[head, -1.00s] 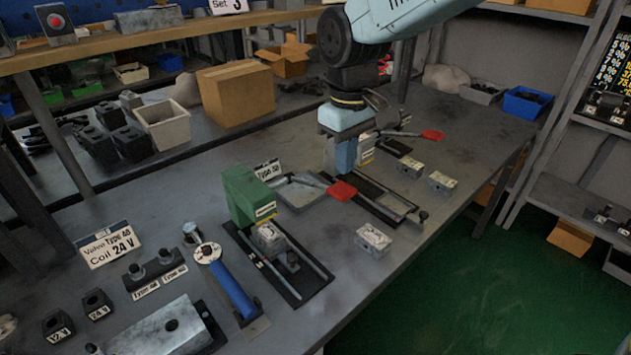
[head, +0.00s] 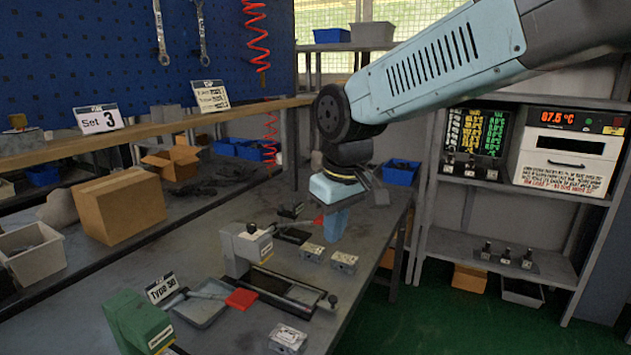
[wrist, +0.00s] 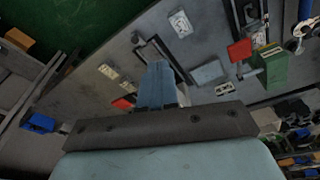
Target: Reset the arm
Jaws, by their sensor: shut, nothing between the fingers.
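My gripper (head: 333,234) hangs over the far part of the workbench, fingers pointing down. Its light blue fingers are together and hold nothing. The fingers (wrist: 159,68) also show in the wrist view, above the bench. Near the gripper in the head view stand two small metal valve blocks, one (head: 312,252) and another (head: 344,263) to its right. A grey and white block (head: 247,248) stands at the end of a black rail fixture (head: 290,288), left of and nearer than the gripper. The gripper looks apart from these things.
A green block (head: 137,322) and a tray with a red-handled lever (head: 241,299) are at front left. A loose valve block (head: 288,338) lies near the front edge. A cardboard box (head: 120,207) stands left. Shelves (head: 500,253) stand right, beyond a floor gap.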

